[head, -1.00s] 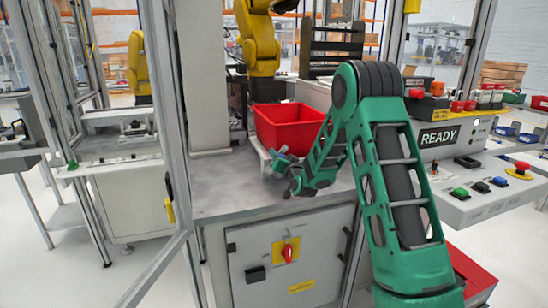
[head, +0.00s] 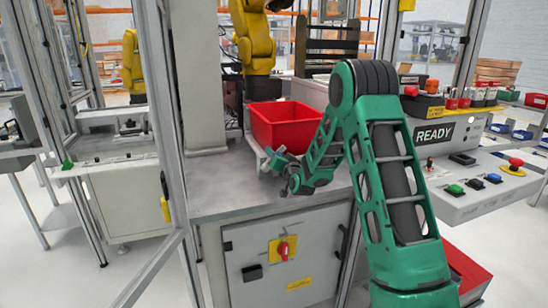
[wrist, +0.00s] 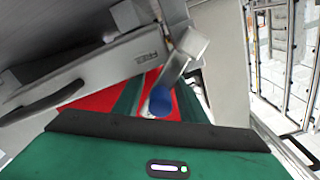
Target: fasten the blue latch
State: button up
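A round blue knob (wrist: 161,99) at the end of a pale metal bar (wrist: 184,62) shows in the wrist view. It looks like the blue latch; I cannot make it out in the head view. My gripper (head: 278,171) is over the grey worktop, in front of the red bin. Its two green fingers stand apart and look open. In the wrist view the knob appears between the fingers, and I cannot tell whether they touch it.
The red bin (head: 285,124) sits on the worktop (head: 225,190). A glazed door frame (head: 170,130) stands upright at left. A console (head: 480,185) with buttons is at right. A grey housing with a dark handle (wrist: 42,101) fills the wrist view's upper left.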

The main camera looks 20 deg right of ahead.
jog(key=shift+a, duration=0.25)
jog(key=s, duration=1)
jog(key=shift+s+a, duration=0.2)
jog(key=shift+s, duration=0.05)
